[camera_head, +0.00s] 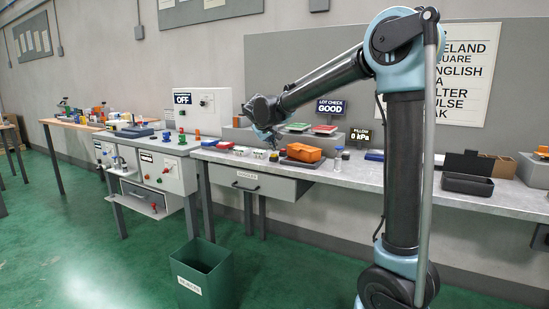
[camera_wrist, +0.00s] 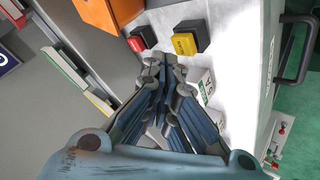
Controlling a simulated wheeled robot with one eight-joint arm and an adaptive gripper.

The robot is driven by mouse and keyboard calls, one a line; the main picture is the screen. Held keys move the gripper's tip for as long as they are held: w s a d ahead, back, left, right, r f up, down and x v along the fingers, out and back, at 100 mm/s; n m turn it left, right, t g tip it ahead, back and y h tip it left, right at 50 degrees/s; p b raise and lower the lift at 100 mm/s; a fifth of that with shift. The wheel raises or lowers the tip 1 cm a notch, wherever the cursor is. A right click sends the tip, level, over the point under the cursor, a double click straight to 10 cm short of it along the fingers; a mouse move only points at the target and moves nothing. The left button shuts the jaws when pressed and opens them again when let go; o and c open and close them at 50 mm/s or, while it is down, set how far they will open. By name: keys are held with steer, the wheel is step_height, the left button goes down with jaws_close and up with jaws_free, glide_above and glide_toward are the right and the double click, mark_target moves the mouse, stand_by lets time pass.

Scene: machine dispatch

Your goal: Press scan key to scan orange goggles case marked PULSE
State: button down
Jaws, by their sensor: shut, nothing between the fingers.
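The orange case (camera_head: 304,152) sits on a dark tray on the grey counter. An orange block, likely this case, shows at the top left of the wrist view (camera_wrist: 104,10); no PULSE mark is readable. A yellow key (camera_wrist: 186,43) with dark lettering on a dark base stands just beyond my fingertips, slightly right. A red key (camera_wrist: 137,43) on a dark base is to its left. My gripper (camera_wrist: 164,60) is shut and empty, pointing toward the gap between the two keys. In the head view my gripper (camera_head: 271,139) hangs low over the counter, left of the case.
A drawer (camera_head: 263,187) is under the counter. Green and red flat items (camera_head: 324,129) lie behind the case. A dark open box (camera_head: 467,184) is at the right. A green bin (camera_head: 203,274) stands on the floor. A small screen reads GOOD (camera_head: 330,107).

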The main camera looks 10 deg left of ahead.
steer(key=shift+r, duration=2.5)
steer(key=shift+s, duration=0.1)
